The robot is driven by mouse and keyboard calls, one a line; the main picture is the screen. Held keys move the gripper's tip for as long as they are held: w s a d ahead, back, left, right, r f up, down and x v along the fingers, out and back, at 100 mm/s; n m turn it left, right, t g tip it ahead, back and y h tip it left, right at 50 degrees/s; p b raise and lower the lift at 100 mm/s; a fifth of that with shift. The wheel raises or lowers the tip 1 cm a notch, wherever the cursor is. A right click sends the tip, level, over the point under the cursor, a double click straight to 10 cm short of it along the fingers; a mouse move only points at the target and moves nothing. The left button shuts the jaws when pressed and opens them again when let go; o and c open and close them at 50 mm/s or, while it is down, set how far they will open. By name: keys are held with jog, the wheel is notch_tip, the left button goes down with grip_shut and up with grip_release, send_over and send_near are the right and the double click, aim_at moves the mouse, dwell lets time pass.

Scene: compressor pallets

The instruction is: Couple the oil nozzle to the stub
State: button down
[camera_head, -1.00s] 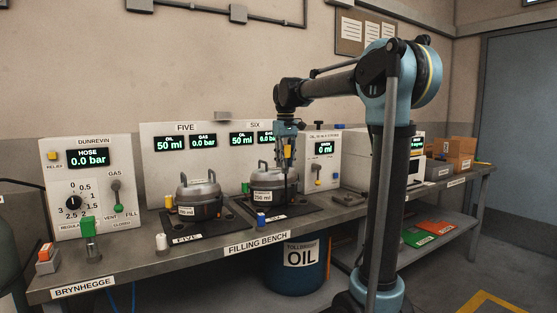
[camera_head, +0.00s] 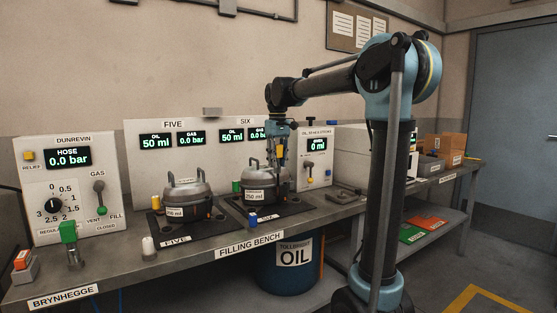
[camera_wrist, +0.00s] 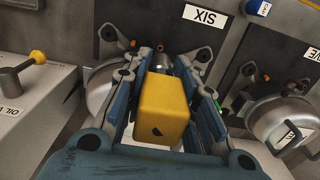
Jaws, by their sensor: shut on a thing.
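My gripper (camera_head: 279,160) points down at the front right of the SIX compressor (camera_head: 257,186). It is shut on the yellow oil nozzle (camera_wrist: 162,105), whose grey metal end (camera_wrist: 159,62) points away from the wrist camera. The nozzle also shows as yellow between the fingers in the head view. Beyond that end, small orange-tipped fittings (camera_wrist: 133,43) show near the SIX label; I cannot tell which is the oil stub. The fingers and nozzle hide part of that area, and contact between nozzle and stub cannot be made out.
The FIVE compressor (camera_head: 187,200) stands on its dark pad to the left. A blue cap (camera_head: 252,218) and a white one (camera_head: 148,246) stand along the bench front. The oil dispenser (camera_head: 317,165) with a yellow knob is on the right. The oil display reads 0 ml.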

aim_at(278, 145)
jog(key=shift+f, duration=2.2)
jog(key=shift+f, duration=1.45)
jog(key=c, duration=1.2)
grip_release()
jog(key=shift+s, duration=0.1)
notch_tip(278, 145, up, 12)
jog(key=shift+d+f, duration=0.1)
